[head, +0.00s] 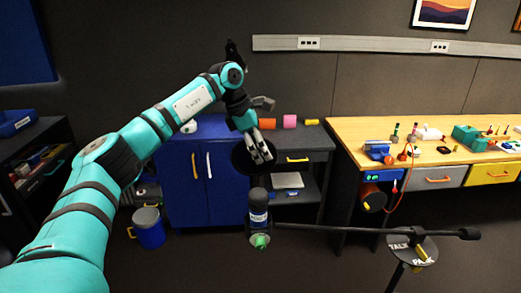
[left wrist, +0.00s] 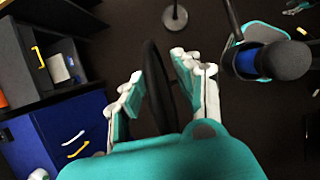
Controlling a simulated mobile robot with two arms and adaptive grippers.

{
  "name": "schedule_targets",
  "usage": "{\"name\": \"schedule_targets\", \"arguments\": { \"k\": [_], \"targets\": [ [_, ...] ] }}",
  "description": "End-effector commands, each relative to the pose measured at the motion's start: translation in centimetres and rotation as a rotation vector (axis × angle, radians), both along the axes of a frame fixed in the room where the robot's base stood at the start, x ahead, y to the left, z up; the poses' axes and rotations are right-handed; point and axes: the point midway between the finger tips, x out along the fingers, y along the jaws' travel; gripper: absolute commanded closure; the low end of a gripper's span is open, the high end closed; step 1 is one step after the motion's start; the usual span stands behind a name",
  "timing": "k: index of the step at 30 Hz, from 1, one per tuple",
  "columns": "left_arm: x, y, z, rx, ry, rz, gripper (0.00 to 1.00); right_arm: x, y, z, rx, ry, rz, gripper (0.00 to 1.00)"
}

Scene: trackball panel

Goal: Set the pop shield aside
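The pop shield is a thin black disc (head: 240,160) in the middle of the head view, just above the microphone. My left gripper (head: 262,154) has its fingers on either side of it. In the left wrist view the disc (left wrist: 155,85) shows nearly edge-on between the fingertips (left wrist: 160,72), clear of the microphone. It hangs in the air with no other support visible, so the gripper looks shut on it. The microphone (head: 258,206) has a dark body and sits at the boom's left end; its grey foam top (left wrist: 285,60) shows in the wrist view. My right gripper is not in view.
The boom (head: 350,230) runs right from the microphone over a round stand top (head: 412,250). A blue cabinet (head: 200,190) and dark side desk (head: 310,140) stand behind. The wooden bench (head: 370,128) at right holds many small objects. A blue bucket (head: 149,228) stands on the floor.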

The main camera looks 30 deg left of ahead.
Motion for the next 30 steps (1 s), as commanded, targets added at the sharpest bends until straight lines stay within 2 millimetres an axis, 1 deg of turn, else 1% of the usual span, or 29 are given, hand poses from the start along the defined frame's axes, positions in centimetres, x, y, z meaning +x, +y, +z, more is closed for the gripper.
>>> {"name": "schedule_targets", "arguments": {
  "k": [3,5,8,11,21,25,30],
  "targets": [
    [0.0,0.0,0.0,0.001,0.001,0.001,0.67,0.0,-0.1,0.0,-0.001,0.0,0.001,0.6],
    [0.0,0.0,0.0,0.0,0.001,0.002,0.67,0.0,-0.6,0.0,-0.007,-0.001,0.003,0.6],
    [-0.1,0.2,0.6,0.0,-0.001,0.003,0.67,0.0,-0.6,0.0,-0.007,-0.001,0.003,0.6],
    [-0.4,0.7,1.9,0.0,-0.002,0.003,0.67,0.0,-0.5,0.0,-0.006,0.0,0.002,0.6],
    [-1.9,2.8,8.4,-0.001,-0.002,0.003,0.67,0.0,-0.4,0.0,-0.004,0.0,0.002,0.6],
    [-2.3,3.4,10.1,0.0,-0.001,0.0,0.67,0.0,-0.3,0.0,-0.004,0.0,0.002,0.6],
    [-2.6,3.7,11.0,0.0,0.0,0.0,0.67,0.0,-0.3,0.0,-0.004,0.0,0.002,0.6]
  ]
}}
